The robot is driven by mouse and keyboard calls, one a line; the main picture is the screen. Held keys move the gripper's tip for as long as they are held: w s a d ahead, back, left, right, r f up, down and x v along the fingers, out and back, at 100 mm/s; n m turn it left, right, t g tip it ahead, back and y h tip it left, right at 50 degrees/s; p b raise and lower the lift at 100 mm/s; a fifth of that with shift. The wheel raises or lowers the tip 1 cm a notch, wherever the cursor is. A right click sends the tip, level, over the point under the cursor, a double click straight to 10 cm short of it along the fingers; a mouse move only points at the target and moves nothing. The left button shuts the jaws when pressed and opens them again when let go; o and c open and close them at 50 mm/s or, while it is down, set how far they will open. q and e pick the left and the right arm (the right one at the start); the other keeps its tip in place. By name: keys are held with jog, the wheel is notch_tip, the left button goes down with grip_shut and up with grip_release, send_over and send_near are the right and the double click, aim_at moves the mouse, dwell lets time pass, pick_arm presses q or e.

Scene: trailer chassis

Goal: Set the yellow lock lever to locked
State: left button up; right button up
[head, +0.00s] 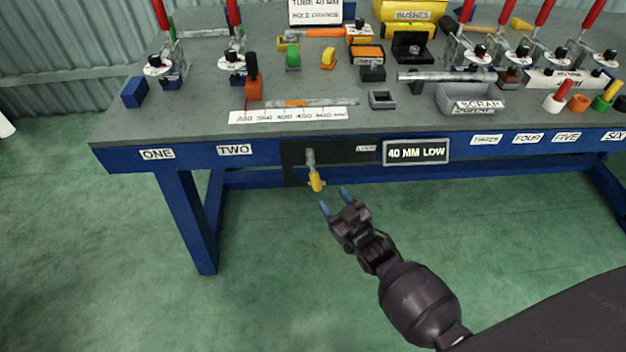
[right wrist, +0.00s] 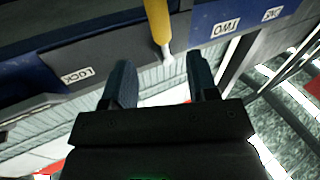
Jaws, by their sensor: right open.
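The yellow lock lever (head: 315,181) hangs from a grey pivot on a dark plate (head: 296,160) on the table's front edge. It points down, tilted slightly right. A small LOCK label (head: 366,148) sits on the plate to the right of the lever. My right gripper (head: 334,201) is open and empty, just below and right of the lever, apart from it. In the right wrist view the yellow lever (right wrist: 158,24) stands beyond the gap between the open fingers (right wrist: 162,82). The LOCK label (right wrist: 76,75) shows upside down at left there. My left gripper is not in view.
A sign reading 40 MM LOW (head: 416,152) is mounted right of the plate. The blue table (head: 185,120) carries clamps with red handles, blocks and a grey scrap tray (head: 455,100). A blue leg (head: 188,225) stands at left. The green floor before the table is clear.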

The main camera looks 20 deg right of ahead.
aim_at(317, 182)
jog(key=w, duration=0.2)
jog(key=w+a+b, duration=0.1)
jog(key=w, duration=0.4)
jog(key=shift+w+a+f, duration=0.2)
jog(key=shift+w+a, duration=0.05)
jog(key=shift+a, duration=0.05)
jog(key=shift+w+a+r+b, duration=0.15)
jog(key=shift+w+b, duration=0.2)
jog(key=shift+w, duration=0.45)
grip_shut()
